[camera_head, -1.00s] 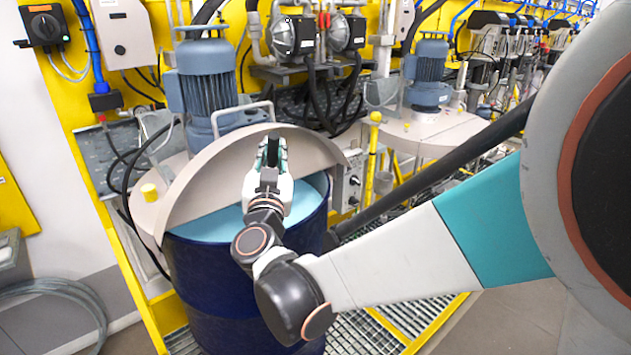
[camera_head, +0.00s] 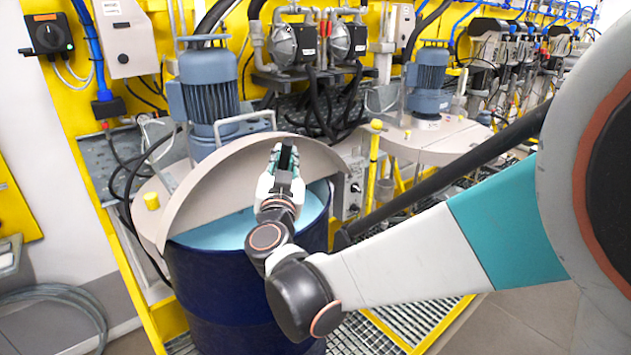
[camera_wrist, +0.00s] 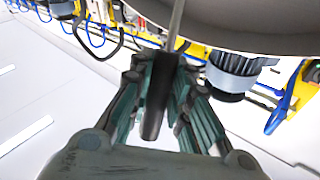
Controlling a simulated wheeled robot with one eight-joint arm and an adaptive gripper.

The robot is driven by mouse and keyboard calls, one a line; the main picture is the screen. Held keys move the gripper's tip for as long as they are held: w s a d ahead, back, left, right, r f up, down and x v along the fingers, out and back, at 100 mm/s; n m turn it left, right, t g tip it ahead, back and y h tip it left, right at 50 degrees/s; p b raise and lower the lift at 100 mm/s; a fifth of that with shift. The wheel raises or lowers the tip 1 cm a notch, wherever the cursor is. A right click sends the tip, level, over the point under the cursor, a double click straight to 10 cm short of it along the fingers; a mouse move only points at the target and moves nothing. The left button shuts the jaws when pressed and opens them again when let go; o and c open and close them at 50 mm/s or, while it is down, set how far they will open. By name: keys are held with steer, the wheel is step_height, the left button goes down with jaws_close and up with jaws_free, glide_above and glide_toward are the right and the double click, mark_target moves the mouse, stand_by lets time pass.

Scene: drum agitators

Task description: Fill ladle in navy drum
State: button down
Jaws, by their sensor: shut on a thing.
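The navy drum (camera_head: 235,295) stands at centre left in the head view, with light blue liquid (camera_head: 215,233) showing in the open front half of its top. My gripper (camera_head: 286,160) is over the drum's right side, in front of the raised lid flap. It is shut on a dark handle (camera_wrist: 157,100), which I take to be the ladle's. A thin metal rod (camera_wrist: 177,22) runs on from the handle past the fingertips in the wrist view. The ladle's bowl is not visible in either view, so I cannot tell whether it is in the liquid.
The beige half-round lid flap (camera_head: 215,180) stands up across the drum. A blue-grey motor (camera_head: 208,90) with a metal handle sits behind it. A second drum lid with a motor (camera_head: 427,82) is at the back right. Yellow posts (camera_head: 372,165) and grating lie to the right.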

steer(key=shift+w+d+m+g+p, duration=0.25)
steer(key=shift+w+d+m+p, duration=0.15)
steer(key=shift+d, duration=0.35)
steer(key=shift+w+d+m+g+p, duration=0.2)
steer(key=shift+w+d+m+p, duration=0.15)
steer(key=shift+w+d, duration=0.3)
steer(key=shift+w+d+m+g+p, duration=0.25)
steer(key=shift+w+d+m+p, duration=0.1)
steer(key=shift+d, duration=0.45)
steer(key=shift+r, duration=0.15)
step_height(320, 180, up, 7)
steer(key=p, duration=0.5)
steer(key=shift+s, duration=0.1)
stand_by(0.4)
steer(key=s+d+p, duration=0.3)
steer(key=s+d, duration=0.8)
steer(key=s, duration=0.5)
steer(key=shift+s+p, duration=0.2)
steer(key=shift+p, duration=0.2)
stand_by(1.0)
stand_by(0.3)
